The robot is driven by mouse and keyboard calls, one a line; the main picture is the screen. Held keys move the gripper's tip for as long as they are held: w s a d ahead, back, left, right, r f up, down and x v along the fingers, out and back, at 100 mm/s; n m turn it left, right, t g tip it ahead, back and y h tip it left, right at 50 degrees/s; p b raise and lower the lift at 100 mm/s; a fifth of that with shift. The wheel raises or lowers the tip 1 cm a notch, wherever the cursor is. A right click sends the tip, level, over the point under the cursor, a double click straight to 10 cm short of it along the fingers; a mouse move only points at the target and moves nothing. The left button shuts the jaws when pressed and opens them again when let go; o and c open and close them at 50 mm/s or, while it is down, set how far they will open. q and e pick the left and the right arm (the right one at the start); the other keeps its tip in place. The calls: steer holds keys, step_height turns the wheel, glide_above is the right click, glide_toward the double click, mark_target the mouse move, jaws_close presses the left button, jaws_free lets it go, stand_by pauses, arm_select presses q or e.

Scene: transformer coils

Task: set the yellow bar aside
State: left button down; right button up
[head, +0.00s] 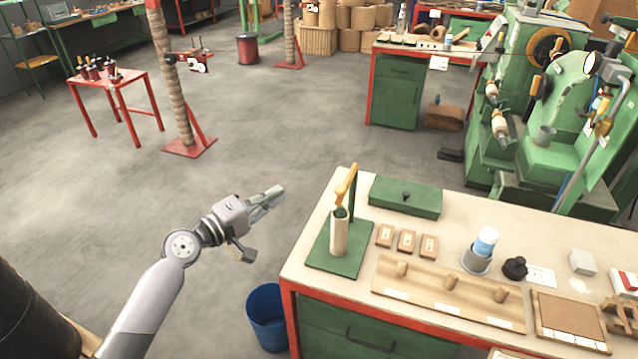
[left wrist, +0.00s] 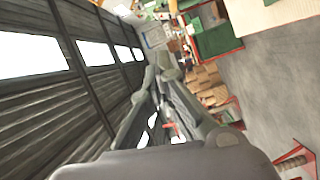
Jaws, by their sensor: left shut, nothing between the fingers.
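The yellow bar (head: 347,184) sits tilted at the top of a green stand (head: 342,258) on the workbench. A pale upright coil (head: 339,234) with a dark green top stands below the bar on the stand's base plate. My left gripper (head: 277,193) is over the floor, to the left of the bench and apart from the bar. Its fingers are shut and empty. The fingers also show in the left wrist view (left wrist: 166,72), where the bar is not seen. My right gripper is not in view.
The bench top (head: 300,268) also holds a green box (head: 405,196), several small wooden blocks, a wooden peg rack (head: 450,292) and a cup with a blue-white roll (head: 485,242). A blue bin (head: 266,315) stands beside the bench. Open floor lies left of it.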

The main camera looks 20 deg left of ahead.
arm_select(q)
steer(key=w+d+f+p, duration=0.1)
steer(key=w+d+p, duration=0.3)
steer(key=w+d, duration=0.4)
steer(key=shift+p, duration=0.35)
steer(key=shift+f, duration=0.15)
steer(key=shift+d, duration=0.1)
